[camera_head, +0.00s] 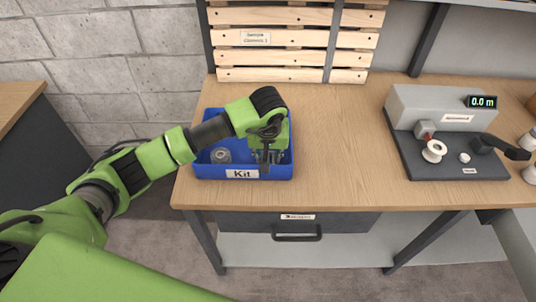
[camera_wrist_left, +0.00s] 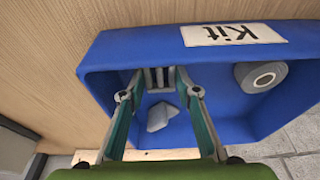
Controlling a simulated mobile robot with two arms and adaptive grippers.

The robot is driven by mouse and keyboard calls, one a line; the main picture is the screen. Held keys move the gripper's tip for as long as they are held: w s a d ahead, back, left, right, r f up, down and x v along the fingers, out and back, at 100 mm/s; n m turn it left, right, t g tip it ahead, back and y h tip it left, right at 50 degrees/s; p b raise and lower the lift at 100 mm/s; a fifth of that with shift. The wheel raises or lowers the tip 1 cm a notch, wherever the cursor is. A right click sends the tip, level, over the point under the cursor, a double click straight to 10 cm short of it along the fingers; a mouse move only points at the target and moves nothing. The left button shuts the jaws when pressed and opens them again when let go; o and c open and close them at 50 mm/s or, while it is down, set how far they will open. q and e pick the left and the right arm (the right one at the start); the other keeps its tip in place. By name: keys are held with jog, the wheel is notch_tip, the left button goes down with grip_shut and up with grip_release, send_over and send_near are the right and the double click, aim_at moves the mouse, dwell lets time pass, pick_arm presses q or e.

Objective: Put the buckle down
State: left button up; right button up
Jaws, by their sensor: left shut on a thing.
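My left gripper (camera_head: 267,157) is over the right part of the blue Kit bin (camera_head: 190,167), pointing down. In the left wrist view its fingertips (camera_wrist_left: 159,80) are closed on a small dark, slotted piece, which looks like the buckle (camera_wrist_left: 159,76). The buckle is close to the labelled wall of the bin (camera_wrist_left: 110,52); whether it touches the wall or floor I cannot tell. In the head view the gripper hides most of the buckle. My right gripper is not in view.
A grey roll (camera_head: 220,155) lies in the bin's left part. A small pale grey piece (camera_wrist_left: 160,116) lies on the bin floor below the fingers. A grey device with a 0.0 m display (camera_head: 482,102) stands at the right. The wooden bench top (camera_head: 340,140) between is clear.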

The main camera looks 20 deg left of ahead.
pick_arm(q)
jog(key=shift+f, duration=0.15)
jog(key=o, duration=1.1)
jog(key=shift+r, duration=0.35)
jog(key=b+v, duration=0.1)
jog(key=v, duration=1)
jog(key=shift+s+r+b, duration=0.15)
jog(key=shift+r+b, duration=0.15)
jog(key=shift+r, duration=0.05)
jog(key=shift+s+f, duration=0.1)
jog(key=shift+f, duration=0.05)
